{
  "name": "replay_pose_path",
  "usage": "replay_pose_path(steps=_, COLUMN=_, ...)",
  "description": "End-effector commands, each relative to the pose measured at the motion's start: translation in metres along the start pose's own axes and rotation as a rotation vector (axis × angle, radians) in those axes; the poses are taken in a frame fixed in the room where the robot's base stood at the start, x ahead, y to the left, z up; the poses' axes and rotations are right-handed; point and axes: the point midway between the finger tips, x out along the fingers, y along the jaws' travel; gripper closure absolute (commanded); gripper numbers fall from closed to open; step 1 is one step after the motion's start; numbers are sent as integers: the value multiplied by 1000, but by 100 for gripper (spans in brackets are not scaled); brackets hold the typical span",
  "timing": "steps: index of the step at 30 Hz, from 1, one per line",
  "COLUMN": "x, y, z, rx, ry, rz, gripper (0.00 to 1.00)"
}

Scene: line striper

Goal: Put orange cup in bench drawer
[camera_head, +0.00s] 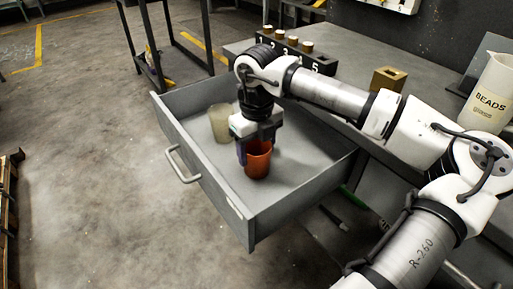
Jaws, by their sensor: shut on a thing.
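The orange cup (258,161) is upright inside the open bench drawer (207,177), near its middle. My gripper (256,147) points down over the drawer and is shut on the orange cup at its rim. One finger shows on the cup's left side; the other finger is hard to make out. I cannot tell whether the cup's base touches the drawer floor. The grey drawer is pulled out from the bench (322,46), with its handle (182,165) on the front left.
A pale translucent cup (221,122) stands in the drawer to the left of my gripper. On the bench are a numbered block (290,52) with several plugs, a brass block (388,79) and a white beads container (490,95). Open floor lies left of the drawer.

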Motion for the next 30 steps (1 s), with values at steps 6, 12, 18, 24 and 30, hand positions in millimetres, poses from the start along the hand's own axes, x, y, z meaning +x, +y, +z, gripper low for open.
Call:
replay_pose_path(steps=6, x=4, y=0, z=0, rx=0, ry=0, rz=0, gripper=36)
replay_pose_path(steps=12, x=3, y=0, z=0, rx=0, ry=0, rz=0, gripper=17)
replay_pose_path(steps=18, x=3, y=0, z=0, rx=0, ry=0, rz=0, gripper=17)
replay_pose_path(steps=24, x=-11, y=-1, z=0, rx=1, ry=-1, rz=-3, gripper=17)
replay_pose_path(steps=30, x=-54, y=-1, z=1, rx=1, ry=-2, rz=-4, gripper=17)
